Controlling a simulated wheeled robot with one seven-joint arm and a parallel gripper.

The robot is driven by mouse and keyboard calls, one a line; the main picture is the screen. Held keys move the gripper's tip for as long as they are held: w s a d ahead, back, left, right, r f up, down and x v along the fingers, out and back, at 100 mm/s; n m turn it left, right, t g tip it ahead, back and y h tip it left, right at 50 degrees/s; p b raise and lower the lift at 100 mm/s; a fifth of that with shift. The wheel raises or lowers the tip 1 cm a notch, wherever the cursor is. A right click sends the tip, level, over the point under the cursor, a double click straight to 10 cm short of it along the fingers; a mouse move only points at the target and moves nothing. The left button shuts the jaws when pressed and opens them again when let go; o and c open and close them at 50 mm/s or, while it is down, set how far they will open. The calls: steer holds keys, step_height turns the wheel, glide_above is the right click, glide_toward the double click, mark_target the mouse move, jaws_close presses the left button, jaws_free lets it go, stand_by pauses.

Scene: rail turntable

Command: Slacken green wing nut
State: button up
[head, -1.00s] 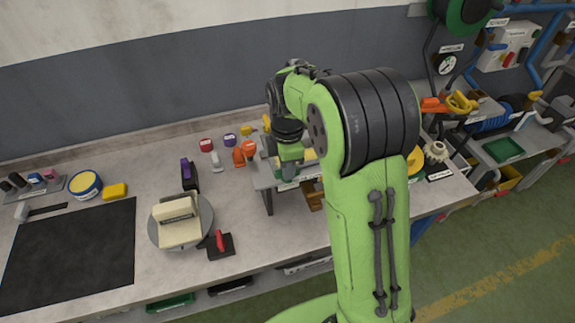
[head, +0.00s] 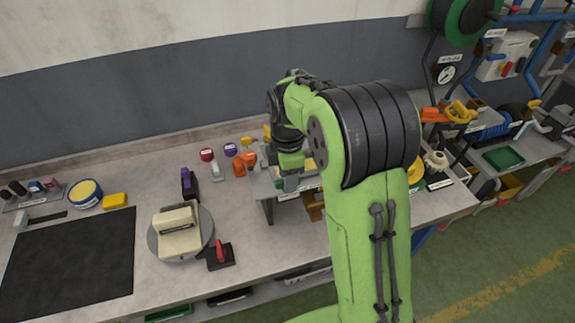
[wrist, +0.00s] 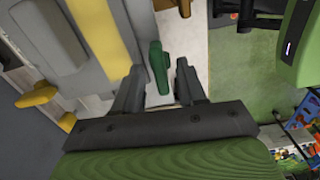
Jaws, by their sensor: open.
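The green wing nut (wrist: 158,66) shows in the wrist view as a dark green winged piece at a grey bench fixture (wrist: 75,75). It lies between and just beyond the fingers of my gripper (wrist: 162,84). The fingers are apart, with the nut's lower end near the gap between them. I cannot tell whether either finger touches it. In the head view my gripper (head: 291,182) points down at the raised grey fixture, and my arm hides the nut there.
A yellow strip (wrist: 105,35) runs along the fixture, and a yellow knob (wrist: 38,97) sticks out at left.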

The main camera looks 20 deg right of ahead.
step_height(320, 180, up, 15)
steer(key=p, duration=0.2)
steer(key=shift+r, duration=0.2)
steer(key=s+f+m+t+b, duration=0.1)
steer(key=s+f+m+t, duration=0.1)
steer(key=s+m, duration=0.6)
steer(key=s+f+m+t+b, duration=0.1)
steer(key=s+f+m+t, duration=0.1)
steer(key=s+m, duration=0.7)
steer(key=s+t, duration=0.1)
steer(key=s, duration=0.4)
steer(key=shift+s+f+t, duration=0.25)
steer(key=shift+s+t, duration=0.05)
